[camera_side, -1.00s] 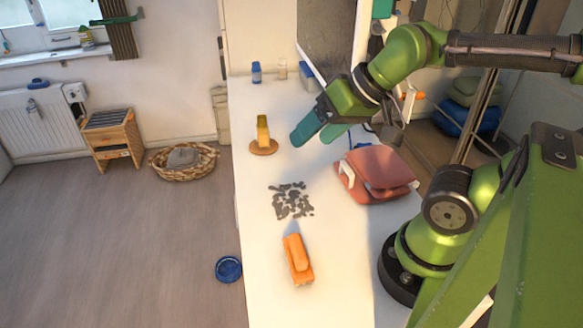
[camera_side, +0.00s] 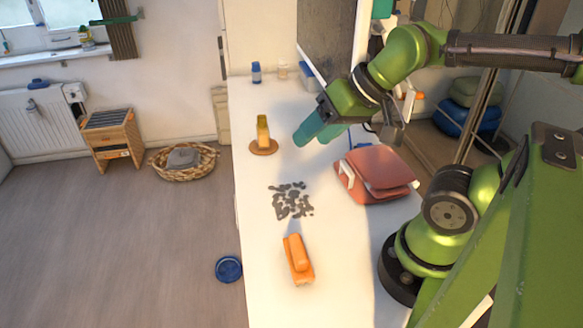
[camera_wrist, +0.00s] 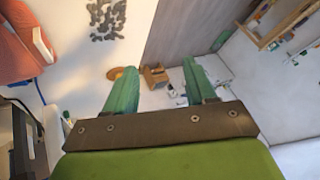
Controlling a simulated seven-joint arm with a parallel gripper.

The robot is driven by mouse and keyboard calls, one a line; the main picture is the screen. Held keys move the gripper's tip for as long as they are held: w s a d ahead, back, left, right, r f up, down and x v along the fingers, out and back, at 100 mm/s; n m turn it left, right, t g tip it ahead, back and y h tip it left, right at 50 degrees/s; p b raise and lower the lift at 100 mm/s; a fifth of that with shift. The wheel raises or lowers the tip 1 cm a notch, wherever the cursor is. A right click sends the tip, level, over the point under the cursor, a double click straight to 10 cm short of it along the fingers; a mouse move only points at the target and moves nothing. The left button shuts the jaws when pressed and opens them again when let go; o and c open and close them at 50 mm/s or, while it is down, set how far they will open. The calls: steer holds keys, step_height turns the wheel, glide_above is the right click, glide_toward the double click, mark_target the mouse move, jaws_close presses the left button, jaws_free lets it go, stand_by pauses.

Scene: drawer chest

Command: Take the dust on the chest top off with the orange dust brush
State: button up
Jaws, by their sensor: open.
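The orange dust brush (camera_side: 298,259) lies on the white chest top (camera_side: 345,245), toward the near end. The dust (camera_side: 291,200) is a patch of dark grey flecks just beyond the brush; it also shows at the top of the wrist view (camera_wrist: 107,19). My gripper (camera_side: 312,135) is open and empty, held above the chest top, farther back than the dust and the brush. Its two teal fingers (camera_wrist: 155,85) stand apart in the wrist view. The brush is not seen in the wrist view.
A red folded item (camera_side: 378,174) lies right of the dust. A yellow bottle on a round brown base (camera_side: 263,146) stands beyond the dust. A blue bottle (camera_side: 256,72) stands at the far end. The chest's left edge drops to the floor, where a blue bowl (camera_side: 228,269) lies.

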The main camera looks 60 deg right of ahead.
mark_target(298, 246)
steer(key=s+a+f+g+h, duration=0.25)
steer(key=a+f+g, duration=0.25)
steer(key=a, duration=0.6)
steer(key=f+m, duration=0.1)
steer(key=f, duration=0.4)
steer(key=d+f+m, duration=0.1)
steer(key=f+m, duration=0.1)
steer(key=f, duration=0.3)
steer(key=d+f+m, duration=0.1)
steer(key=f, duration=0.4)
steer(key=shift+w+d+f+m+g+h, duration=0.2)
steer(key=shift+w+f+m+g+h, duration=0.1)
steer(key=shift+w+f+g+h, duration=0.1)
steer(key=c, duration=0.9)
steer(key=shift+o, duration=0.2)
step_height(298, 246, up, 10)
steer(key=shift+r, duration=0.1)
